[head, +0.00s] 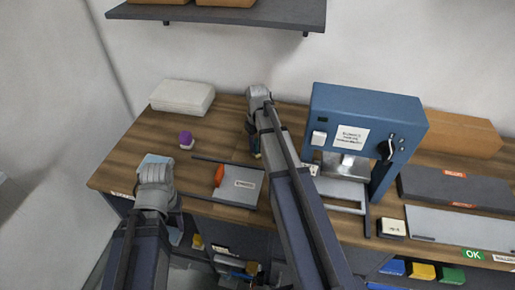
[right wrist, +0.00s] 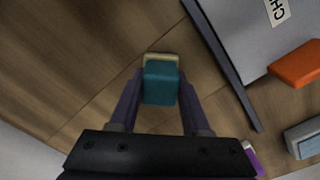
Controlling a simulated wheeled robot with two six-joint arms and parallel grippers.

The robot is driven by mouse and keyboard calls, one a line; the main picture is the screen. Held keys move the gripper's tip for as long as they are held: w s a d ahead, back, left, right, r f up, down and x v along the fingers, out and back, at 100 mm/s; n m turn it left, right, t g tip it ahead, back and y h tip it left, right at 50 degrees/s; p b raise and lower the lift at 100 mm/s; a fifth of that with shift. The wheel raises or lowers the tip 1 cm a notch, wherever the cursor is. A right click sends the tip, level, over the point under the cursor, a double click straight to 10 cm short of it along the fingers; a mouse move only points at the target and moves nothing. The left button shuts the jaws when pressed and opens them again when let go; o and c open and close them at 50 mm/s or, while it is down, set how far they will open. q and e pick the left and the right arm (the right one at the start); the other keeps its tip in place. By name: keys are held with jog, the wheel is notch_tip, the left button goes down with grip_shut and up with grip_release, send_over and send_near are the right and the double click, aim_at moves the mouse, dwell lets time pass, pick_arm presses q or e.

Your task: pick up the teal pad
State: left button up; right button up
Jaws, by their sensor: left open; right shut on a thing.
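The teal pad (right wrist: 161,83), a small block with a cream end (right wrist: 162,57), sits between the two fingers of my right gripper (right wrist: 160,95) in the right wrist view, and the fingers are shut on it. In the head view my right gripper (head: 254,143) is over the middle of the wooden worktop, and my arm hides most of the pad. I cannot tell whether the pad touches the wood. My left gripper (head: 155,174) is at the front left edge of the worktop, away from the pad. It is open, its fingertips mostly hidden.
A purple block (head: 186,139) and a white case (head: 182,97) stand on the left. A light-blue item (head: 153,160) is by my left gripper. A blue press (head: 365,110) stands right of my right arm.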

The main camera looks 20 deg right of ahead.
aim_at(257, 141)
grip_shut()
jog(key=shift+r, duration=0.15)
notch_tip(257, 141, up, 10)
jog(key=p, duration=1)
jog(key=shift+f, duration=0.2)
jog(key=shift+o, duration=1.2)
grip_release()
jog(key=c, duration=0.7)
jog(key=shift+c, duration=2.1)
grip_release()
